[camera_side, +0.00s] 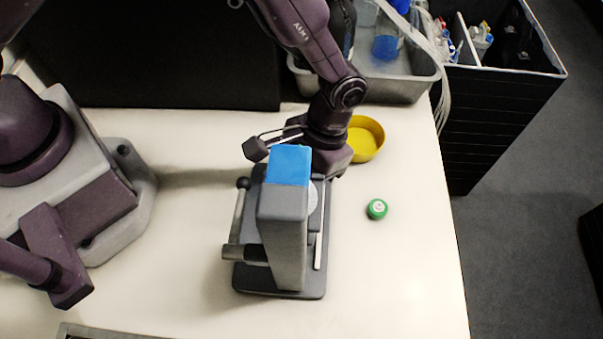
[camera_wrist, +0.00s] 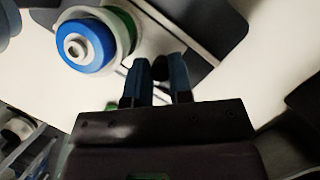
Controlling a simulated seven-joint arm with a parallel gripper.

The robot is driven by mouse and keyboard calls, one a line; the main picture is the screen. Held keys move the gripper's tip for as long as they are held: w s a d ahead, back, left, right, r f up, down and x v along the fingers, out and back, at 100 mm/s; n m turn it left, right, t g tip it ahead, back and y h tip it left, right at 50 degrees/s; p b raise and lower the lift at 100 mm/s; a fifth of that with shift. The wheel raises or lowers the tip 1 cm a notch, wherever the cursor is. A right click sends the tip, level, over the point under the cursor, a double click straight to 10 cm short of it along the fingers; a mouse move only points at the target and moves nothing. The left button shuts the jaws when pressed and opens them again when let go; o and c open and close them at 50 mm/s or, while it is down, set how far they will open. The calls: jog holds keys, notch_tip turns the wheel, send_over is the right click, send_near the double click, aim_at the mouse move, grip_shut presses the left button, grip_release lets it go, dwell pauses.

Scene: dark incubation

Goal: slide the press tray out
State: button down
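The press (camera_side: 283,235) stands on the table in the side view. It has a grey column with a blue top (camera_side: 290,165), a dark base plate and a lever on its left. A pale round part and a pale rail show at the column's right. The tray cannot be told clearly from the base. My gripper (camera_side: 318,172) is low behind the press, its fingertips largely hidden there. In the wrist view, my two fingers (camera_wrist: 160,68) are a small gap apart, beside a blue disc (camera_wrist: 86,45) with a metal centre and green ring. Whether they hold anything is unclear.
A yellow bowl (camera_side: 367,140) stands right behind my gripper, and a small green-capped item (camera_side: 377,209) lies right of the press. A grey bin (camera_side: 410,85) with bottles and tubing is at the back. The table in front right is clear up to its edge.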

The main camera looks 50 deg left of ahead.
jog(key=shift+w+a, duration=1.55)
jog(key=shift+w, duration=0.15)
jog(key=c, duration=1.3)
grip_release()
jog(key=v, duration=1.3)
jog(key=shift+s, duration=0.1)
jog(key=s+a+r+t, duration=1)
jog(key=s+a+r, duration=0.7)
jog(key=a+r, duration=0.2)
jog(key=shift+a, duration=0.9)
